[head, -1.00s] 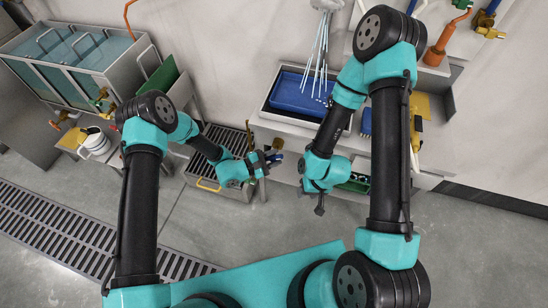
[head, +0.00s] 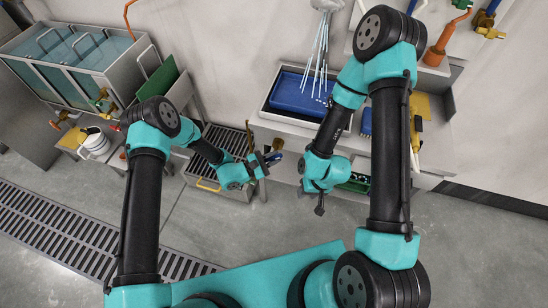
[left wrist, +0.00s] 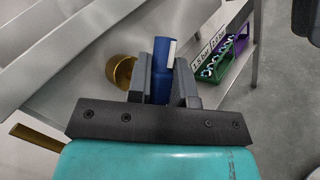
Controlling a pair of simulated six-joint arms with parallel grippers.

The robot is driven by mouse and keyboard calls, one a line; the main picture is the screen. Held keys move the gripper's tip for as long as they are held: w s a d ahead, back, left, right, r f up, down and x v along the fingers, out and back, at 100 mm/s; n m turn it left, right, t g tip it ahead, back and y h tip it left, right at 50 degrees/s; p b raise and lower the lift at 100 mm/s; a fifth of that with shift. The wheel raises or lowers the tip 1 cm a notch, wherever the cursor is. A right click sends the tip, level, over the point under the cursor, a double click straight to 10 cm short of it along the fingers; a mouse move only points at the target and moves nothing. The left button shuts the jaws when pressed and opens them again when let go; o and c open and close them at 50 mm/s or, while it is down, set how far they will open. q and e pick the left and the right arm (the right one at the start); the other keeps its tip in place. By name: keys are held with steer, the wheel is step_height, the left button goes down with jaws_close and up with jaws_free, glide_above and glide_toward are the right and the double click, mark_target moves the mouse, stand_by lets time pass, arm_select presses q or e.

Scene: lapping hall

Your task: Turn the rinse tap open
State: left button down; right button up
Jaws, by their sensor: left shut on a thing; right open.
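The rinse tap's blue lever (left wrist: 160,85) stands between the two fingers of my left gripper (left wrist: 162,82) in the left wrist view. It has a white patch near its tip. A round brass part (left wrist: 120,70) shows just left of the fingers. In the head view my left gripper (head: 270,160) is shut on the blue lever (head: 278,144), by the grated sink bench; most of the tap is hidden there. My right gripper (head: 320,209) is open and empty, pointing down in front of the middle bench, away from the tap.
The grated basin (head: 225,140) lies behind my left wrist. A blue tray (head: 299,94) sits on the middle bench. Green and purple racks (left wrist: 215,63) (left wrist: 240,38) stand on a lower shelf. The floor in front is clear.

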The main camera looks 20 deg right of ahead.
arm_select(q)
steer(key=n+t+h, duration=0.1)
steer(key=n, duration=0.1)
steer(key=n+t+h, duration=0.1)
steer(key=n+h, duration=0.1)
steer(key=shift+a+n+t, duration=0.1)
steer(key=shift+n+t, duration=0.2)
steer(key=shift+n, duration=0.1)
steer(key=shift+w+n+t+h, duration=0.1)
steer(key=shift+n+t+h, duration=0.4)
steer(key=shift+n+t, duration=1.4)
steer(key=shift+n, duration=0.4)
steer(key=c, duration=1)
jaws_free()
steer(key=shift+c, duration=0.2)
steer(key=shift+a, duration=0.1)
steer(key=v, duration=1.7)
steer(key=shift+a, duration=0.1)
